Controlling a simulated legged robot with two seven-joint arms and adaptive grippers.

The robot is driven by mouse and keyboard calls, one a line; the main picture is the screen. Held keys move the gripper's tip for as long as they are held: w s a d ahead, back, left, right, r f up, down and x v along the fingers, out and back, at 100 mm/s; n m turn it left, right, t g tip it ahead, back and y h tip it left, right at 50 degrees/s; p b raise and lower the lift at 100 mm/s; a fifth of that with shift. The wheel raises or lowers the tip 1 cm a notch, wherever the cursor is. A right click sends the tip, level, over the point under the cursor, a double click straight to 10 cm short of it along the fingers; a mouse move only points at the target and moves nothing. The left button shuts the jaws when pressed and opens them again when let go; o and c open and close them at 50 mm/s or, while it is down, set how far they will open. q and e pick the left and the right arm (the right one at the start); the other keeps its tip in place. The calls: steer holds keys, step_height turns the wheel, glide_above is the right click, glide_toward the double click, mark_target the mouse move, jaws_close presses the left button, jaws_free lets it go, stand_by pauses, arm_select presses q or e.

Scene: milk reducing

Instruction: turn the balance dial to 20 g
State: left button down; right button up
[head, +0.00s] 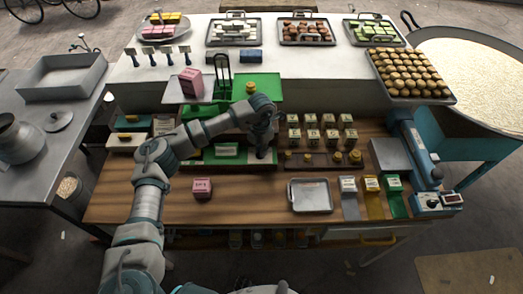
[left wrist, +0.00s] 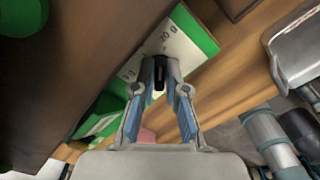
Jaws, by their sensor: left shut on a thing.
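The green balance (head: 190,154) stands at the back of the wooden bench, with a pink block (head: 190,80) on its left pan and a brass weight (head: 250,87) on its right side. My left gripper (head: 263,153) reaches down to the right end of its front. In the left wrist view, the white dial face (left wrist: 186,40) carries a "20 g" mark near the fingertips. My left gripper (left wrist: 159,78) is shut on the small black dial pointer (left wrist: 159,70). The pointer is partly hidden by the fingers, so its exact reading is unclear. My right gripper is not in view.
A pink block (head: 202,188) and a metal tray (head: 312,196) lie on the bench in front. Several small labelled boxes (head: 312,135) and a rack of brass weights (head: 321,160) stand right of the gripper. The front bench middle is clear.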

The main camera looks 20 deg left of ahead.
arm_select(q)
steer(key=shift+s+f+m+b, duration=0.15)
steer(key=shift+m+b, duration=0.2)
steer(key=shift+m, duration=0.75)
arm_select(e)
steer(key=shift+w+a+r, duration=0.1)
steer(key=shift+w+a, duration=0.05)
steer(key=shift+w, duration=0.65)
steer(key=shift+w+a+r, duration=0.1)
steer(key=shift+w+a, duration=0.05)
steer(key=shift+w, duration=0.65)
arm_select(q)
steer(key=c, duration=1.2)
jaws_free()
steer(key=shift+a, duration=0.1)
step_height(320, 180, up, 12)
